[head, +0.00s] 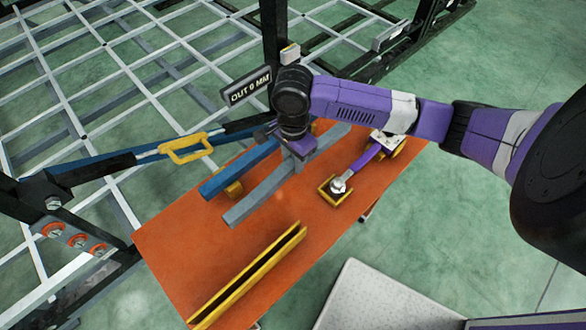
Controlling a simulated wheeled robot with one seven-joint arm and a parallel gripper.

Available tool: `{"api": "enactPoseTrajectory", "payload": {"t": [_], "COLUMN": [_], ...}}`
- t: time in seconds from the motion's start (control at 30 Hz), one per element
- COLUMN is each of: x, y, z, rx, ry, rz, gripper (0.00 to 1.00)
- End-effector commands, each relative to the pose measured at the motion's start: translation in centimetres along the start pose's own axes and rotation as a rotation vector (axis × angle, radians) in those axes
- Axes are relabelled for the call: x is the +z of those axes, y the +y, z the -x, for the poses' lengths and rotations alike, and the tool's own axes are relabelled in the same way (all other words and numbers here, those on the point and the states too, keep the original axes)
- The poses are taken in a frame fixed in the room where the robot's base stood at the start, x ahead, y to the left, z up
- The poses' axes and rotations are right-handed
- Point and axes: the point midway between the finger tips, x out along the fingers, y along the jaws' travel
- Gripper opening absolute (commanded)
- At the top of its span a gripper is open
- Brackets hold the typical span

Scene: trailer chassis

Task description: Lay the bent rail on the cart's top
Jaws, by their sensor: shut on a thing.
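A grey bent rail (257,203) runs diagonally over the orange cart top (175,250), its near end pointing down and left. My gripper (293,160) reaches down from above and is shut on the rail near its middle. The fingers and my wrist partly hide the gripped part. I cannot tell whether the rail touches the cart top or hangs just above it. A straight blue bar (238,168) lies beside the rail on its left, with yellow pieces (234,190) under or beside it.
A yellow channel (250,278) lies at the cart's near side. A purple tool with a yellow bracket (335,190) sits to the right. A sign reading "OUT 0 MM" (249,86), a yellow-handled strut (186,149) and the chassis grid (110,55) stand behind and left.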

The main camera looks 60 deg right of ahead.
Motion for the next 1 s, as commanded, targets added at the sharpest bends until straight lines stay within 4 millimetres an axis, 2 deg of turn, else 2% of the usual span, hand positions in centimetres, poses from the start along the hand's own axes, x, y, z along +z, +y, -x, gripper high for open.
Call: {"api": "enactPoseTrajectory", "payload": {"t": [0.23, 0.5, 0.9, 0.93, 1.0], "x": [0.0, 0.0, 0.0, 0.0, 0.0], "y": [-0.1, -0.1, -0.1, -0.1, -0.1], "z": [-1.6, -4.8, -5.3, -5.5, -5.4], "rx": [-0.001, 0.0, -0.003, -0.001, -0.001], "ry": [0.001, 0.0, -0.001, -0.001, 0.0], "rz": [0.0, -0.001, -0.001, -0.001, 0.0], "gripper": [0.0, 0.0, 0.0, 0.34, 0.47]}}
